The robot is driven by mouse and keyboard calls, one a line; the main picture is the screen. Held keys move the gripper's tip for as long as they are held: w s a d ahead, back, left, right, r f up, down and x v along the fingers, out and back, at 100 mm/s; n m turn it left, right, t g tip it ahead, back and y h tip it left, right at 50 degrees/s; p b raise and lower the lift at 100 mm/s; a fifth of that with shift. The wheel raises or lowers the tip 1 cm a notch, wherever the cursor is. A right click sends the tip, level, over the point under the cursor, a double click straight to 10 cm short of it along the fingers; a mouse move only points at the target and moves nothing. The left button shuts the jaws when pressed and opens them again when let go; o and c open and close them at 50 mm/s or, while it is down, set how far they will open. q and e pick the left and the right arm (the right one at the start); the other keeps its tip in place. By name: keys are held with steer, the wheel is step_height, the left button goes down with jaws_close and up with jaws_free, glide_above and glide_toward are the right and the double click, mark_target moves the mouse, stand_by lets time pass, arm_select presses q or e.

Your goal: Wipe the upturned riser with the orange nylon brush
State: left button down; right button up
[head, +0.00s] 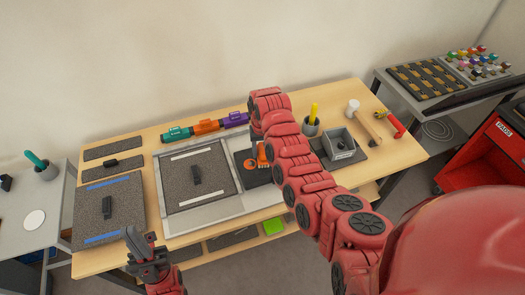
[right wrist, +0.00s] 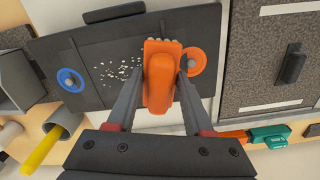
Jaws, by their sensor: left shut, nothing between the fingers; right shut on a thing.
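The orange nylon brush (right wrist: 163,80) is held between the fingers of my right gripper (right wrist: 160,84) in the right wrist view. Its pale bristle end is over the dark board that looks like the upturned riser (right wrist: 105,45); I cannot tell if they touch. Pale crumbs lie on the board left of the brush. A blue ring (right wrist: 70,80) and an orange ring (right wrist: 193,60) are on it. In the head view my right arm hides part of the riser (head: 257,178) and brush (head: 262,155). My left gripper (head: 143,238) is shut and empty at the table's front left.
A speckled panel (head: 198,180) in a grey frame lies left of the riser. A grey box (head: 338,145) and a cup with a yellow handle (head: 311,127) stand to the right. Teal, orange and purple pieces (head: 206,126) line the back.

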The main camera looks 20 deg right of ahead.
steer(key=shift+f+b, duration=0.6)
steer(key=shift+f, duration=0.4)
steer(key=shift+d, duration=0.1)
steer(key=shift+d+r+b, duration=0.15)
steer(key=shift+d+b, duration=0.3)
steer(key=shift+d, duration=1.3)
steer(key=shift+d+f+b, duration=0.25)
steer(key=shift+d+b, duration=0.35)
steer(key=shift+d, duration=0.7)
steer(key=shift+d+r, duration=0.1)
steer(key=shift+d, duration=0.4)
